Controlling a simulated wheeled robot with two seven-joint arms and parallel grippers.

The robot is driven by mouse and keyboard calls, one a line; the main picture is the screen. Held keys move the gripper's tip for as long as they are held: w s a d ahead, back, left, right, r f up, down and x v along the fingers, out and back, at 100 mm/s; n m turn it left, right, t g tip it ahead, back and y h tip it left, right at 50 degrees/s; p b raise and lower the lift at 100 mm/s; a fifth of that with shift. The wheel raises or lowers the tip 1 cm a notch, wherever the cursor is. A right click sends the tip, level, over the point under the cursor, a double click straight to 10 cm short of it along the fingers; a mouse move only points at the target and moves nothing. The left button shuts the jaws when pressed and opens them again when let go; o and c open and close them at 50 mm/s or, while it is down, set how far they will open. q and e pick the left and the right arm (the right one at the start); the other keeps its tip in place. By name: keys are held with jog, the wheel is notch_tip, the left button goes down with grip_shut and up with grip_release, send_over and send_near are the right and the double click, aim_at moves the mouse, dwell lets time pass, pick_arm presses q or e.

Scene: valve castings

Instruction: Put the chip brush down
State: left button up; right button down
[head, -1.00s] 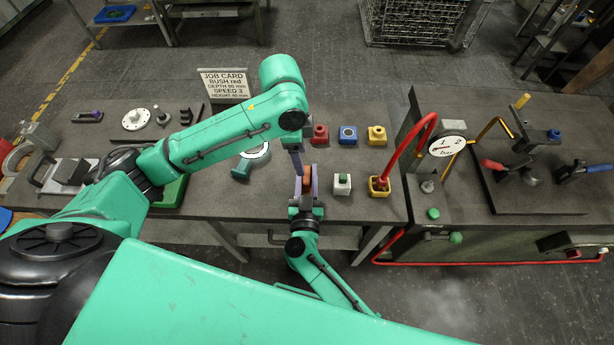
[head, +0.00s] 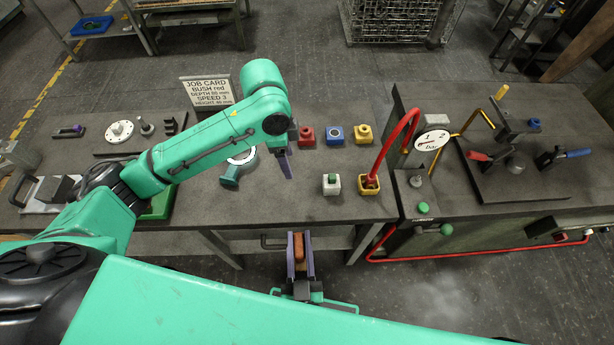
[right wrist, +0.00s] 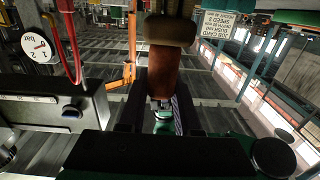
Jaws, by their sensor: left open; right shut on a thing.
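My right gripper (head: 299,248) is shut on the chip brush (head: 299,244), an orange-brown piece between its two purplish fingers. It is in front of the bench's near edge in the head view, clear of the top. In the right wrist view the brush (right wrist: 165,70) stands out as a brown shaft with a paler, blunt end; its lower part is hidden between the fingers. My left gripper (head: 285,163) hangs over the bench, open and empty, fingers seen nearly edge-on.
The bench top (head: 270,205) is clear near the front middle. A teal-handled round tool (head: 231,175) lies left.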

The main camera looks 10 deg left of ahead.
jog(key=w+d+n+g+y, duration=0.3)
jog(key=w+d+n+y, duration=0.1)
jog(key=d+y, duration=0.2)
jog(key=f+x, duration=0.1)
jog(key=x, duration=1)
jog(key=f+x, duration=0.1)
jog(key=x, duration=0.5)
jog(key=shift+a+f, duration=0.35)
jog(key=shift+a, duration=0.05)
jog(key=shift+d+f, duration=0.1)
jog(key=shift+f, duration=0.2)
jog(key=shift+f, duration=0.1)
jog(key=c, duration=0.6)
grip_release()
jog(key=v, duration=1.2)
